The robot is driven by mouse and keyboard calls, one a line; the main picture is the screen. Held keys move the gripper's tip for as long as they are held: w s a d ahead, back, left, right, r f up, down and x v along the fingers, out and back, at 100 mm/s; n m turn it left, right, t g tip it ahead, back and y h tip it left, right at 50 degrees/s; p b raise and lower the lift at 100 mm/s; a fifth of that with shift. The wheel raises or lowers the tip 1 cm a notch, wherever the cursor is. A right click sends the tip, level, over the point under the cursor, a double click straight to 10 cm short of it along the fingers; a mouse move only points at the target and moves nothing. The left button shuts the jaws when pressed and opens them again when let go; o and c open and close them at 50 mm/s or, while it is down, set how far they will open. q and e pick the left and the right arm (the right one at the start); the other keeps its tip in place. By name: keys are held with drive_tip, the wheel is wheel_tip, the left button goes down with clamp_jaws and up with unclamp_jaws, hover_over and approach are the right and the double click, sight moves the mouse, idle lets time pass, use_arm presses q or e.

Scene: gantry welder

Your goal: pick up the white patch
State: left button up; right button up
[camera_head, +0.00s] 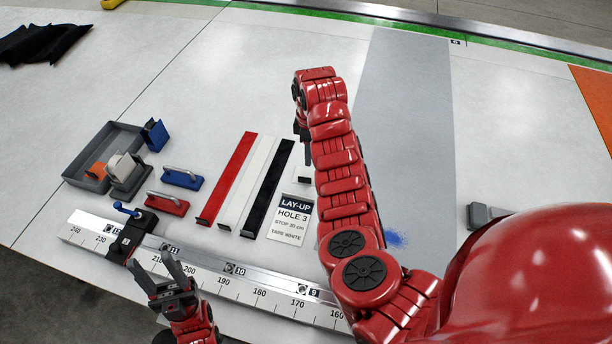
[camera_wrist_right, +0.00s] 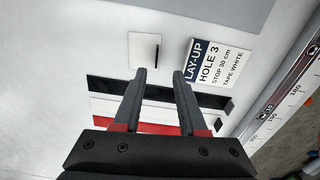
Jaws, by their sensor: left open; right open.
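The white patch (camera_wrist_right: 141,48) is a small square with a thin dark upright strip near one edge. In the right wrist view it lies on the pale table beyond my fingertips. In the head view only a bit of it (camera_head: 303,172) shows below my right gripper (camera_head: 305,148); the arm hides the rest. My right gripper (camera_wrist_right: 161,78) is open and empty, pointing towards the patch, with its fingertips apart from it. My left gripper (camera_head: 155,272) is open and empty over the ruler rail's near edge.
Red (camera_head: 228,178), white (camera_head: 245,188) and black (camera_head: 266,190) strips lie beside the lay-up card (camera_head: 291,220). A grey tray (camera_head: 76,170) with blocks, blue (camera_head: 182,178) and red (camera_head: 167,203) handled blocks, and a ruler rail (camera_head: 250,280) are nearby.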

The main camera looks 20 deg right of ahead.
drive_tip(key=b, duration=0.3)
approach(310, 176)
drive_tip(key=s, duration=0.1)
drive_tip(key=s+a, duration=0.1)
drive_tip(key=shift+s+a+f, duration=0.1)
drive_tip(key=shift+s+f, duration=0.2)
drive_tip(key=shift+s, duration=0.05)
drive_tip(key=shift+s+f+b, duration=0.1)
drive_tip(key=shift+f+b, duration=0.25)
drive_tip(key=shift+b, duration=0.05)
drive_tip(key=shift+f+b, duration=0.45)
drive_tip(key=shift+f, duration=0.45)
wheel_tip(310, 176, down, 3)
drive_tip(key=shift+r+p, duration=0.1)
drive_tip(key=shift+p, duration=1)
drive_tip(key=shift+f, duration=0.2)
clamp_jaws()
